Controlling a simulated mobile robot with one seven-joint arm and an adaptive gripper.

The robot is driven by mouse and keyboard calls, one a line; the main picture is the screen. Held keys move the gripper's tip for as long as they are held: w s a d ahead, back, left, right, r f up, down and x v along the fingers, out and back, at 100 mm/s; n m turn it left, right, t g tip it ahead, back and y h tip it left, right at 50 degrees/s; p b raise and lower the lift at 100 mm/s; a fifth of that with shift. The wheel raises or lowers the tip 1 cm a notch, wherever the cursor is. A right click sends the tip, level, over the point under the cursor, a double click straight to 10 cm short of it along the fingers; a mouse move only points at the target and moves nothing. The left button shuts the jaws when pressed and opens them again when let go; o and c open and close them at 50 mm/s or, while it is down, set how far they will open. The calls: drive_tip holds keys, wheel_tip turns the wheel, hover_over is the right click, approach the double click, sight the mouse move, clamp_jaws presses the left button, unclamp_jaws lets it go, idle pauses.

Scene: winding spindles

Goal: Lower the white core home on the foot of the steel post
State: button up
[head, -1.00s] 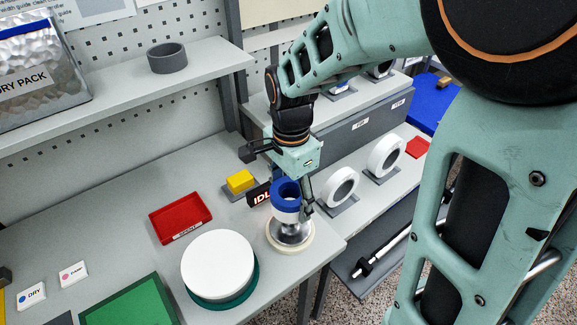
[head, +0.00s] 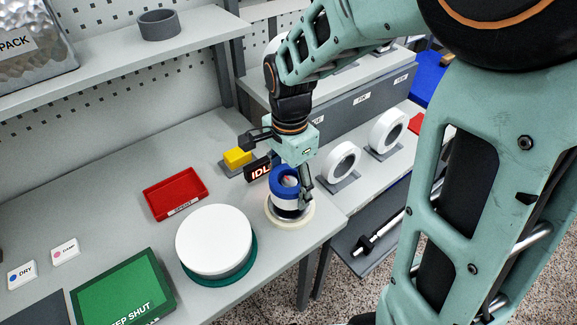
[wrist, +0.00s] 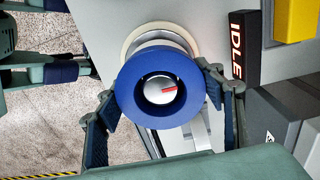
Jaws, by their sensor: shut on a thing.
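The white core (head: 286,199) has a blue ring (head: 285,175) around its top. It stands upright around the steel post, over the post's shiny foot (head: 289,213) and a cream base disc (head: 303,219). In the wrist view the blue ring (wrist: 131,92) hides the white body. The steel post's end (wrist: 158,92), with a red mark, shows inside the bore. My gripper (wrist: 160,88) is shut on the core, a finger on each side. In the head view a thin strip of steel shows below the core; I cannot tell whether the core touches the foot.
An IDLE display (head: 261,169) and a yellow block (head: 237,157) stand close behind and left. A red tray (head: 175,192) and a white disc on a green base (head: 214,240) are to the left. White rings (head: 342,160) stand on the right shelf.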

drive_tip(key=shift+f+b, duration=0.75)
drive_tip(key=shift+f, duration=0.3)
drive_tip(key=o, duration=1.3)
drive_tip(key=shift+c, duration=0.2)
wheel_tip(320, 180, up, 12)
drive_tip(key=shift+r, duration=0.1)
